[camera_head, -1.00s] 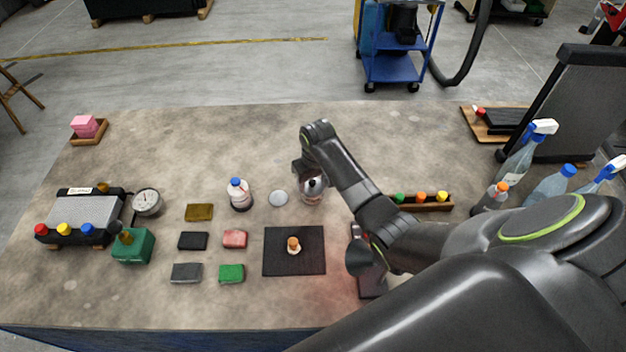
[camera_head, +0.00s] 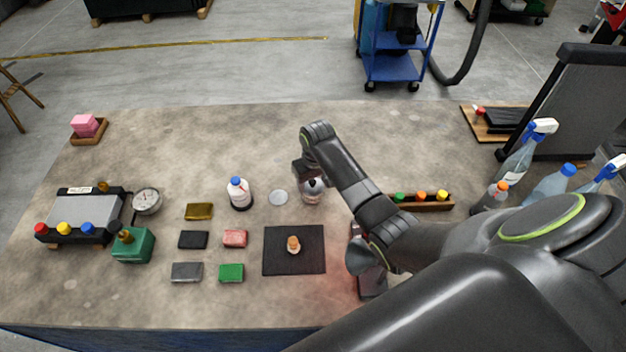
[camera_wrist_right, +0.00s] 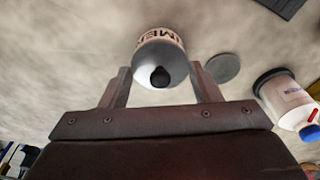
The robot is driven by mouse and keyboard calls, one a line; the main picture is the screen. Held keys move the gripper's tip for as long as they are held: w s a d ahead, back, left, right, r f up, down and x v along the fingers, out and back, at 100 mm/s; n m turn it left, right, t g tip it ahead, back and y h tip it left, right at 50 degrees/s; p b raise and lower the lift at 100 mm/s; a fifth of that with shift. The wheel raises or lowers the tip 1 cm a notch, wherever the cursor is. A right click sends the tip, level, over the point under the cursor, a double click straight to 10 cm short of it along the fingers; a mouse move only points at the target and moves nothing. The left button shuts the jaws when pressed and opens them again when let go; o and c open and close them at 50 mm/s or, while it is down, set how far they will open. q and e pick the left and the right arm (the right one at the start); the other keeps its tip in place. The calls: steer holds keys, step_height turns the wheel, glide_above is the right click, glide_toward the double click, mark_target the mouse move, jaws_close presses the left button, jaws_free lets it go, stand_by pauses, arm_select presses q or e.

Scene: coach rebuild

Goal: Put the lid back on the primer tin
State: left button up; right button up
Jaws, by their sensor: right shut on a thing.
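My right gripper (camera_wrist_right: 161,72) is shut on the lid, one finger on each side. In the head view, the tin (camera_head: 312,196) stands on the bench beyond the black mat, below my right gripper (camera_head: 311,181), which partly hides it and the lid. My left gripper is not in view.
A flat grey disc (camera_head: 278,198) lies just left of the tin, with a blue-capped white bottle (camera_head: 240,194) beyond it. A black mat (camera_head: 275,262) bears a small cork-coloured item. A rack of coloured caps (camera_head: 425,207) stands right. The bench behind the tin is clear.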

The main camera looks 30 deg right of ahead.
steer(key=o, duration=1)
steer(key=shift+o, duration=0.5)
steer(key=o, duration=0.3)
steer(key=shift+r, duration=3.5)
jaws_close()
